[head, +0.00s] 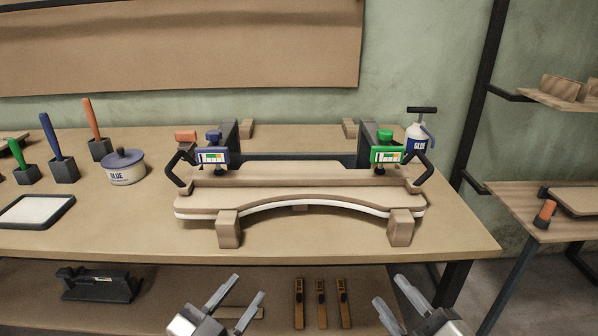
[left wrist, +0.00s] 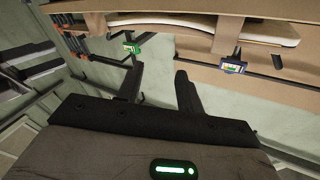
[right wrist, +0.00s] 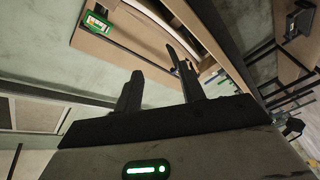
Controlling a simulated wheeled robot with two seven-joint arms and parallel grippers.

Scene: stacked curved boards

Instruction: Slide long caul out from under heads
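The long caul (head: 300,181) is a straight wooden bar lying across the curved board stack (head: 198,203), which has a pale layer along its edge. The blue clamp head (head: 213,156) stands over the caul's left end and the green clamp head (head: 387,154) over its right end. I cannot tell whether their pads touch it. My left gripper (head: 249,285) is open and empty, low in front of the bench. My right gripper (head: 389,288) is also open and empty there, further right. Both wrist views show spread fingers with nothing between them.
Wooden blocks (head: 229,230) stand in front of the stack. Black handles (head: 180,167) flank the heads. The bench (head: 140,225) front is mostly clear.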

